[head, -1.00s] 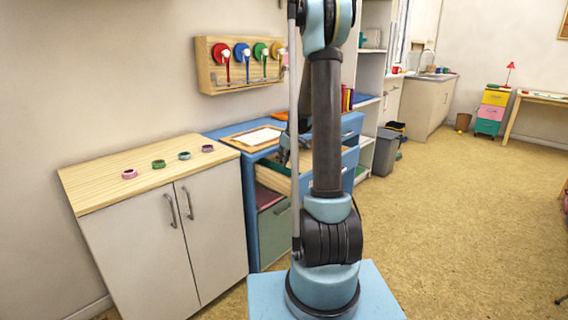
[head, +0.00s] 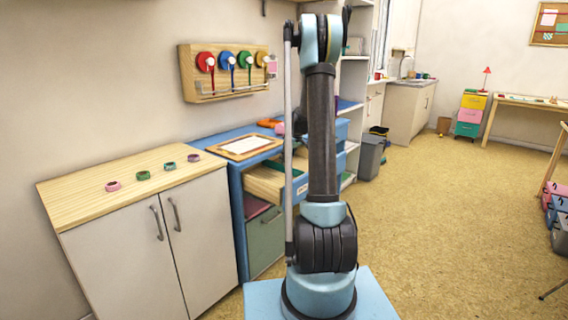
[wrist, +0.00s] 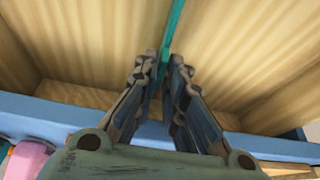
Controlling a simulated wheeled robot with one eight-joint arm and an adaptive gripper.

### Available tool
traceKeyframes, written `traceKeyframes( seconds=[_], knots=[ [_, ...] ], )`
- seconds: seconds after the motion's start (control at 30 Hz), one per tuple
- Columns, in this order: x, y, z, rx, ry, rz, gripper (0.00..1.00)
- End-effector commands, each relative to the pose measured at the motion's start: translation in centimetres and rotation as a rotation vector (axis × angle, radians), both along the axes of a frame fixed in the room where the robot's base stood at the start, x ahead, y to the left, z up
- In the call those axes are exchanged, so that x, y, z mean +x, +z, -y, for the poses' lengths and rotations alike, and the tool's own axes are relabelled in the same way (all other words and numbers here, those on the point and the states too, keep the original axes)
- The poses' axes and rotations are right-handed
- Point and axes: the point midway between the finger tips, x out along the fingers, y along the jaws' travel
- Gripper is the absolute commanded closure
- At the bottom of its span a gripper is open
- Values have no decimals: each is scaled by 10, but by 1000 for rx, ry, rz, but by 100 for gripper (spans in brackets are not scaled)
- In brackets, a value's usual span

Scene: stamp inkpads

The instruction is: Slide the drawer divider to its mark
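The divider (wrist: 174,32) is a thin teal strip, standing between the pale wooden floor areas of the open drawer (wrist: 80,40). In the wrist view my gripper (wrist: 164,70) reaches over the drawer's blue front edge. Its two fingertips lie close on either side of the divider, near its front end, and look closed on it. I cannot make out the mark in either view.
A framed white sheet (head: 250,144) lies on the blue cabinet top, just above the drawer. A wooden-topped cabinet (head: 100,188) with several small coloured rings stands at left. A grey bin (head: 370,157) stands at right. The floor to the right is open.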

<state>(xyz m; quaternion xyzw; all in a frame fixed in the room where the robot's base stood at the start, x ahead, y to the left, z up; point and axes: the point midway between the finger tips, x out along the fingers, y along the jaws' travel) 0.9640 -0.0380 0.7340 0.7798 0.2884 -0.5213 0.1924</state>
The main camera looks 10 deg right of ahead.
Motion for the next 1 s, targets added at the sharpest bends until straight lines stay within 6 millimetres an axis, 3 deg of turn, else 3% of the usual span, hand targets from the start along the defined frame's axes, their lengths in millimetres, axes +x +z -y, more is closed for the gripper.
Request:
traceKeyframes(
  seconds=[0.47, 0.67, 1.0],
  knots=[
    [-1, 4, 1, 0, 0, 0, 73],
    [-9, 27, 7, -1, 0, -1, 73],
    [-27, 84, 23, 0, -1, -1, 73]
  ],
)
